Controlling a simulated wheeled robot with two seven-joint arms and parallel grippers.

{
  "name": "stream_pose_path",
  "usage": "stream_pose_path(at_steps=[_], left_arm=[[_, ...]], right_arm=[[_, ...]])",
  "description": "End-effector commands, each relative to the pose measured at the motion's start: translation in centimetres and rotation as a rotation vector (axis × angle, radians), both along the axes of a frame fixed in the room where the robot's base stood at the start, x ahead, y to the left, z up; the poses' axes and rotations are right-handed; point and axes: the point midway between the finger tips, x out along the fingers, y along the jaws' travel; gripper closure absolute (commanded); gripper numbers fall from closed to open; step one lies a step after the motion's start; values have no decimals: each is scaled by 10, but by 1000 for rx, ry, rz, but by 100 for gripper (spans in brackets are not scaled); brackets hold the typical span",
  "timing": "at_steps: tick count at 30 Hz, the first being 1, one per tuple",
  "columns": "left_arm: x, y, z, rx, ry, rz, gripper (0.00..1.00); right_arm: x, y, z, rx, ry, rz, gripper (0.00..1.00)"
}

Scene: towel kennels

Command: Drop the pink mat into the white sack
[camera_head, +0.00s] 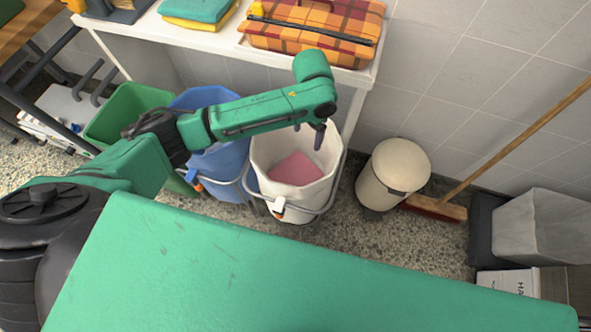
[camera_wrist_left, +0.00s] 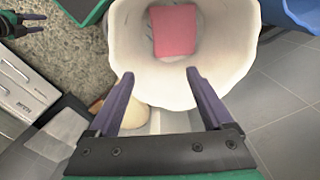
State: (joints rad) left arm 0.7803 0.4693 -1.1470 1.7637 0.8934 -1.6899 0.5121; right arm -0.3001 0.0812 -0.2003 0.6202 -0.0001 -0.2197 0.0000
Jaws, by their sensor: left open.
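The pink mat (camera_head: 296,169) lies inside the white sack (camera_head: 263,152), low down within its walls. In the left wrist view the mat (camera_wrist_left: 174,32) shows as a pink rectangle inside the wide mouth of the sack (camera_wrist_left: 150,82). My left gripper (camera_head: 309,132) is above the back rim of the sack, apart from the mat. Its two purple-grey fingers (camera_wrist_left: 160,88) are spread with nothing between them. My right gripper does not show in the head view; a dark gripper-like part (camera_wrist_left: 20,25) at the top left of the left wrist view is too small to read.
A blue bucket (camera_head: 228,161) and a green bin (camera_head: 122,112) stand left of the sack. A cream pedal bin (camera_head: 398,165) and a broom (camera_head: 437,207) are to the right. A white table (camera_head: 215,42) with a plaid case (camera_head: 316,34) stands behind, close to my left arm.

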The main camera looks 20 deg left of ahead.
Motion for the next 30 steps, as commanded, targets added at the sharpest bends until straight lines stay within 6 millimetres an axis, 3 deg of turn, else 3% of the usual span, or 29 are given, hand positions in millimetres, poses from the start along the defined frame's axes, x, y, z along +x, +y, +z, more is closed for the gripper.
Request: stream_pose_path(at_steps=[1, 6, 12, 30], left_arm=[[1, -1, 18, -3, -5, -1, 16], [1, -1, 69, -3, -5, -2, 16], [1, -1, 105, -1, -2, -2, 16], [0, 0, 109, -1, 0, -2, 16]], right_arm=[[0, 0, 4, 0, 0, 0, 50], [0, 0, 10, 0, -1, 1, 50], [0, 1, 13, 1, -1, 1, 50], [0, 1, 13, 1, -1, -1, 50]])
